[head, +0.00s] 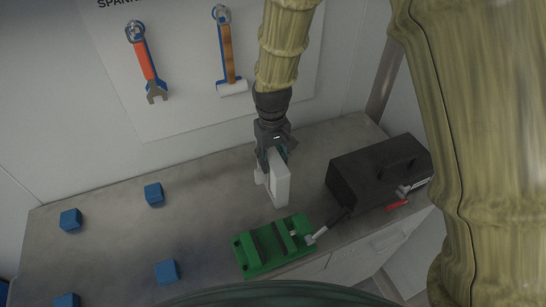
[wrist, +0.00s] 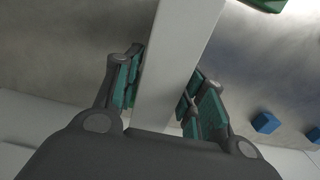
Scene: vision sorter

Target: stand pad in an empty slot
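My gripper (head: 271,163) is above the bench, its fingers either side of a white, flat, block-like pad (head: 279,182). In the wrist view my gripper (wrist: 165,90) has its teal-lined fingers on both sides of the pad (wrist: 178,50), which runs up out of the picture. The pad hangs upright, a little tilted, behind the green slotted holder (head: 262,263). Whether its lower end touches the bench is hard to tell. The holder has raised dark green walls with gaps between them; I see no pad in them. A green corner also shows in the wrist view (wrist: 268,4).
A black box (head: 375,172) with a handle stands right of the holder, with a grey-and-red tool beside it. Several blue cubes (head: 153,194) lie on the left of the grey bench (head: 200,225).

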